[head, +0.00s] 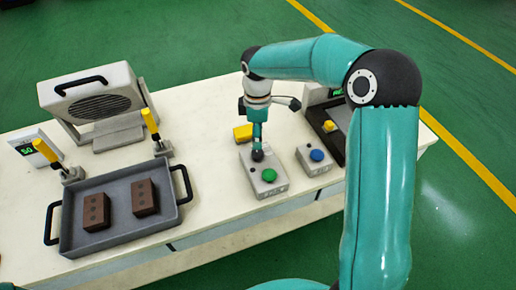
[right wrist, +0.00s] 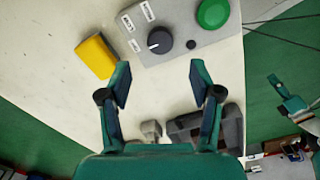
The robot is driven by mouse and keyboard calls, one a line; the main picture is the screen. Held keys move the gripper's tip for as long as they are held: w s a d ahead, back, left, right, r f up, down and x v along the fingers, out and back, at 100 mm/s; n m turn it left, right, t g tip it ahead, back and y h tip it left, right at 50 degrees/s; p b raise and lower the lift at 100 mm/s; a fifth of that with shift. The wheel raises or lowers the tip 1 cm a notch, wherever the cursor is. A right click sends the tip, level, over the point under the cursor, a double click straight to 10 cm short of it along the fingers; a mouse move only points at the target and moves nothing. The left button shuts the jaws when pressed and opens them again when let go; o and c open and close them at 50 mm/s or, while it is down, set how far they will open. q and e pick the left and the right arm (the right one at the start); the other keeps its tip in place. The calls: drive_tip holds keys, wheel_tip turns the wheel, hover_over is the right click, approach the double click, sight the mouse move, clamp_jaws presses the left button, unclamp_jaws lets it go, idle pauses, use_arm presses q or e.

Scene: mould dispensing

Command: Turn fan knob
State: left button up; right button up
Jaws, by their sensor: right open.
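The grey control box (head: 276,190) stands on the white table. In the right wrist view the box (right wrist: 195,48) carries a round black knob (right wrist: 160,40) with a pointer mark, white labels and a green button (right wrist: 212,13). The green button also shows in the head view (head: 269,175). My right gripper (head: 257,147) points down over the rear of this box, hiding most of the knob. In the right wrist view its fingers (right wrist: 160,76) are spread apart and empty, with the knob just beyond the gap between the tips. My left gripper is out of view.
The fan (head: 98,103) stands at the back left. A grey tray (head: 120,230) holds two brown blocks. Two yellow-handled clamps stand behind it. A yellow block (head: 243,133) lies beside the box. A second box with a blue button (head: 317,156) stands to the right.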

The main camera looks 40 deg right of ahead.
sight(257, 153)
wheel_tip(257, 153, down, 8)
drive_tip(key=shift+r+p, duration=0.15)
drive_tip(key=shift+p, duration=0.2)
drive_tip(key=shift+c, duration=0.3)
drive_tip(key=c, duration=1.1)
